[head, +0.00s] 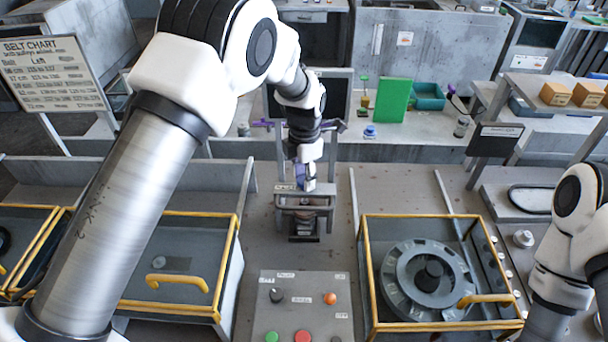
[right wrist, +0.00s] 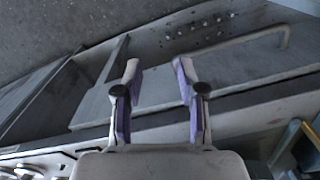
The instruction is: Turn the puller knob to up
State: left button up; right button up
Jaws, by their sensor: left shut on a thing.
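A control panel (head: 300,312) lies at the bottom middle of the head view. It carries a black knob (head: 277,296) with a small label above it that seems to read puller; its pointer is too small to read surely. My left gripper (head: 306,184) is beyond the panel, away from the knob, over a grey stand (head: 304,203). It is shut on a small part there, mostly hidden by the fingers. My right gripper (right wrist: 158,82) shows in the right wrist view with its purple-padded fingers apart and nothing between them.
An orange knob (head: 330,298), a green button (head: 271,337) and a red button (head: 302,337) share the panel. A yellow-framed bin with a round grey housing (head: 400,279) stands right of it, another yellow-framed bin (head: 180,306) left. A green board (head: 394,100) stands farther back.

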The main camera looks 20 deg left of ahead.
pick_arm(q)
jog(key=shift+n, duration=1.5)
jog(key=o, duration=1.1)
jog(key=shift+w+d, duration=0.1)
jog(key=shift+o, duration=0.2)
notch_tip(320, 180, up, 12)
